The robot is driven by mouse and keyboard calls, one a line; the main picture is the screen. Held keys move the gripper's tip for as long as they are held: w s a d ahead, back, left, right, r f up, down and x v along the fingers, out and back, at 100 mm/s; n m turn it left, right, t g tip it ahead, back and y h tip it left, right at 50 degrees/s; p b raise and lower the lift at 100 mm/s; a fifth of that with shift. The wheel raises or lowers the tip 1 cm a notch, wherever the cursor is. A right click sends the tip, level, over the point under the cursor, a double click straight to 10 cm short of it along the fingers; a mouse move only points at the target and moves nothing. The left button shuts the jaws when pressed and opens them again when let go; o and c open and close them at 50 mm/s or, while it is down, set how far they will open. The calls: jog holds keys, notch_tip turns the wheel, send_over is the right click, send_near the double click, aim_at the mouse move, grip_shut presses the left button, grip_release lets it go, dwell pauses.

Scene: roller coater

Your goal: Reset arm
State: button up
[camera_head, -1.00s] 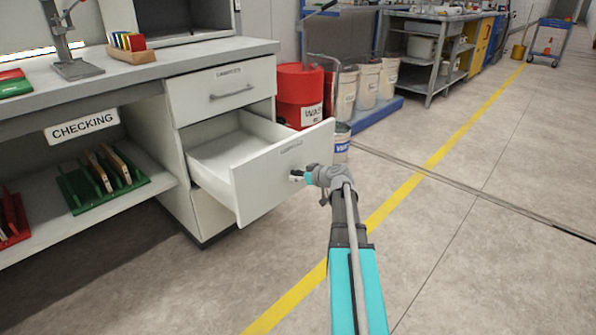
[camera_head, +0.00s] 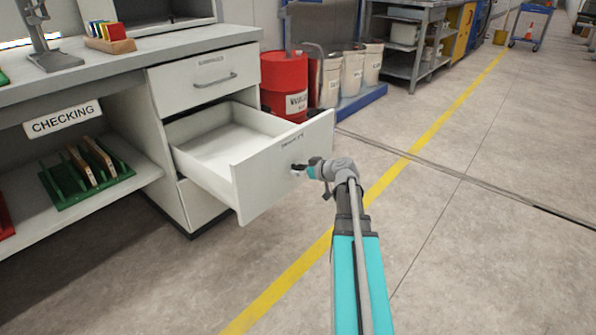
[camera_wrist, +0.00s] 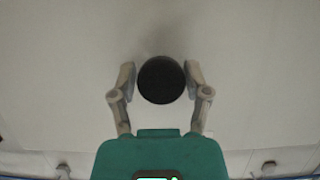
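My gripper (camera_head: 299,168) is at the outer face of the pulled-out lower drawer (camera_head: 265,185), near its right side. In the wrist view my gripper (camera_wrist: 160,78) has its two fingers apart, one on each side of a black round disc (camera_wrist: 162,80). I cannot tell whether the disc belongs to my gripper or the drawer. A pale flat surface fills the background there. The drawer is white, labelled on its front, and looks empty inside. Whether my gripper touches the drawer is unclear.
The upper drawer (camera_head: 205,82) is shut. A workbench with a CHECKING sign (camera_head: 62,118) and a green rack (camera_head: 85,180) is at left. A red drum (camera_head: 284,82) and white buckets (camera_head: 345,80) stand behind. The floor (camera_head: 470,220) at right is clear.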

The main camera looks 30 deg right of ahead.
jog(key=shift+o, duration=1.3)
